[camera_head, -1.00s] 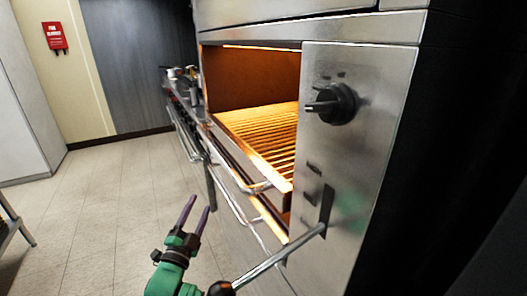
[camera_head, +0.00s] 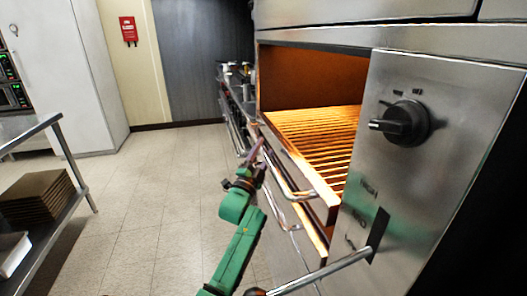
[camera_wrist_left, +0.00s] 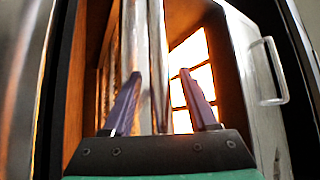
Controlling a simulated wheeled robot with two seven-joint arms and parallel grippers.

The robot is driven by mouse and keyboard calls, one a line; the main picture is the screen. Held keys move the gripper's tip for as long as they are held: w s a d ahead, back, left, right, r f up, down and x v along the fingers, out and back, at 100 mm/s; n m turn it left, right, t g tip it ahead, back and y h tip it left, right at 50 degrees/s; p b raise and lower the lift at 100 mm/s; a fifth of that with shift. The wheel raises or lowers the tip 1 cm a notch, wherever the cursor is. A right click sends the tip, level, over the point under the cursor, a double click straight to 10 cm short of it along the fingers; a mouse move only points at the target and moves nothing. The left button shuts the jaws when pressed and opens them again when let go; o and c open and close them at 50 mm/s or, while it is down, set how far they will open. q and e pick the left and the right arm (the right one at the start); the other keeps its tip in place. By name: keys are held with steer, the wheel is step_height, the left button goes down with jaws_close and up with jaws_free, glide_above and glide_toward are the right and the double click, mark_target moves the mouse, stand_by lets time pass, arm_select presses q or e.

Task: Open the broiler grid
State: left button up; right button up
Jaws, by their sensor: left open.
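The broiler grid (camera_head: 318,137) is a rack of glowing orange slats inside the steel broiler, its front edge sticking out a little. A curved metal handle bar (camera_head: 285,182) runs along its front. My left gripper (camera_head: 260,148) is at the far end of that front, purple fingers pointing at it. In the left wrist view, the open fingers (camera_wrist_left: 160,80) have shiny metal bars (camera_wrist_left: 157,45) between and beyond them. I cannot tell whether they touch. The fingertips partly overlap the grid front in the head view. My right gripper is not in view.
The broiler's control panel has a black knob (camera_head: 404,122) and a long metal lever (camera_head: 325,272) jutting out at lower right. A metal shelf table (camera_head: 30,130) with stacked brown trays (camera_head: 38,194) stands at left. Tiled floor (camera_head: 150,190) between is clear.

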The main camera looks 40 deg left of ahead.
arm_select(q)
jaws_close()
steer(key=shift+f, duration=0.1)
stand_by(1.2)
